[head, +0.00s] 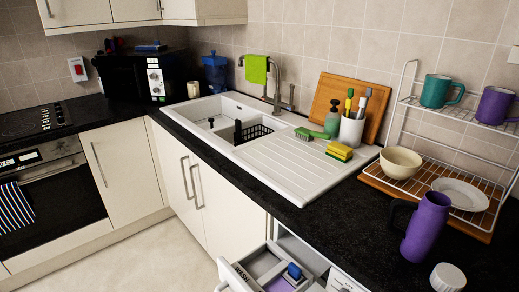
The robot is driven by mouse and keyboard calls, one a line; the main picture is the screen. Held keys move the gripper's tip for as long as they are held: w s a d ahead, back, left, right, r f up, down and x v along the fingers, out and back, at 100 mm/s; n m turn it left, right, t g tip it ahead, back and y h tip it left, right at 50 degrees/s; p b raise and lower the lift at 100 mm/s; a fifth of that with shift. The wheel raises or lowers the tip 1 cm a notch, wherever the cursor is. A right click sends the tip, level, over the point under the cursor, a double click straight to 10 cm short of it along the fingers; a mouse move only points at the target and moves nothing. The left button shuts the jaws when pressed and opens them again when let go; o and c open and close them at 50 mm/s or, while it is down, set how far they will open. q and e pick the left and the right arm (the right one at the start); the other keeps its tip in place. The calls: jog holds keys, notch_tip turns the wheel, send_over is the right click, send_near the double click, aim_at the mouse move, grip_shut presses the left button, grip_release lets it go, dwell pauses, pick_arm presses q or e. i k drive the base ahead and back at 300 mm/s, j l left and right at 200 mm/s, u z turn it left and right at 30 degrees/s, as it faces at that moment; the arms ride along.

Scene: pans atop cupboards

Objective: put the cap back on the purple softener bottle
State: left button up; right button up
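The purple softener bottle (427,228) stands on the black worktop at the right, in front of the wire rack. A dark handle sticks out on its left side. A white, round, ridged piece that looks like the cap (448,278) sits on the worktop in front of the bottle and slightly to its right, apart from it, near the bottom edge of the view. The bottle's top has no white cap on it. Neither of my grippers shows in the head view.
An open washing-machine drawer (240,274) marked WASH juts out below the worktop. A wire rack (402,98) with mugs, a bowl (400,162) and a plate (460,193) stands behind the bottle. A white sink (290,152) lies left. The black worktop (340,225) left of the bottle is clear.

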aim_at(430, 215)
jog(key=j, duration=0.3)
jog(key=j+z, duration=0.3)
jog(key=k+j+z, duration=0.3)
jog(key=i+l+z, duration=0.15)
jog(key=z, duration=0.2)
jog(key=i+l+z, duration=0.15)
jog(key=z, duration=0.2)
jog(key=i+z, duration=0.15)
jog(key=z, duration=0.2)
